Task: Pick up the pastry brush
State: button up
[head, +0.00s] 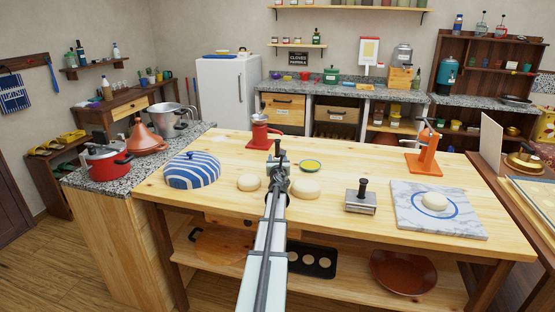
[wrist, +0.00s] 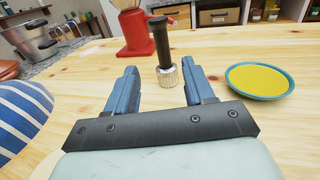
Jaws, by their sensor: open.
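An upright tool with a black handle (wrist: 161,40) and a pale, ridged foot (wrist: 168,77) stands on the wooden table; I cannot tell for sure whether it is the pastry brush. My gripper (wrist: 165,84) is open, its two blue-grey fingers pointing toward the tool. The foot shows beyond and between the fingertips, and nothing is held. In the head view the black handle (head: 277,148) rises just beyond my gripper (head: 278,162), which hides the lower part. No other thing is clearly a pastry brush.
A red device (head: 260,132) stands just behind the tool. A yellow-filled dish (wrist: 260,80) is to the right, and a blue-striped dome (head: 192,170) to the left. Dough balls (head: 307,188) lie close by on both sides. A metal press (head: 361,200) and marble board (head: 465,218) are further right.

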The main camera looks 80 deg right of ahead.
aim_at(277, 148)
jog(key=x, duration=0.6)
jog(key=shift+w+d, duration=0.15)
jog(key=shift+d, duration=0.2)
jog(key=shift+x, duration=2.6)
grip_shut()
jog(key=shift+r, duration=0.1)
jog(key=shift+r, duration=4.85)
